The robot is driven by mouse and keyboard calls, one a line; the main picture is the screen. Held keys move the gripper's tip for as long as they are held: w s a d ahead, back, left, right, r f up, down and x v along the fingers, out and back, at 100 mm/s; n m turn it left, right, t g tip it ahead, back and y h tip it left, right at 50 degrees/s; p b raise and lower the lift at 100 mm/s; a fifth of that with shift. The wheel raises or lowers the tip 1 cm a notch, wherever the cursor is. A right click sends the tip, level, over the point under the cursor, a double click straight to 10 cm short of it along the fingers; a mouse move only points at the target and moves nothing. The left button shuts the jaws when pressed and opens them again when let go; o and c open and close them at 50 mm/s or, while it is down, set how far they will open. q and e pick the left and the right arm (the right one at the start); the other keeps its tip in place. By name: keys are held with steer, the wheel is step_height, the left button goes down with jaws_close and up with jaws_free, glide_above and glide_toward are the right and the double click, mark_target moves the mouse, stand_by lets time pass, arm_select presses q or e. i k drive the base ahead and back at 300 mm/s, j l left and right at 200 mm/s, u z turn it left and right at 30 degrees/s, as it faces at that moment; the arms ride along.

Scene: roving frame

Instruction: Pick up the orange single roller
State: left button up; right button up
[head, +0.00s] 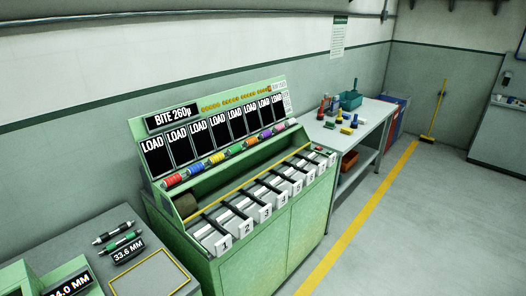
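A row of coloured rollers (235,149) lies along a ledge of the green machine (262,235), below its black LOAD panels. No gripper of mine is in view.
A grey table (150,272) with dark and green rollers (120,241) stands at the left. A workbench (380,112) with tools stands beyond.

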mark_target(251, 141)
steer(key=i+l+u, duration=0.1)
steer(key=u, duration=0.35)
steer(key=i+l+u, duration=0.15)
steer(key=u, duration=0.3)
steer(key=l+u, duration=0.25)
steer(key=u, duration=0.15)
steer(key=i, duration=0.05)
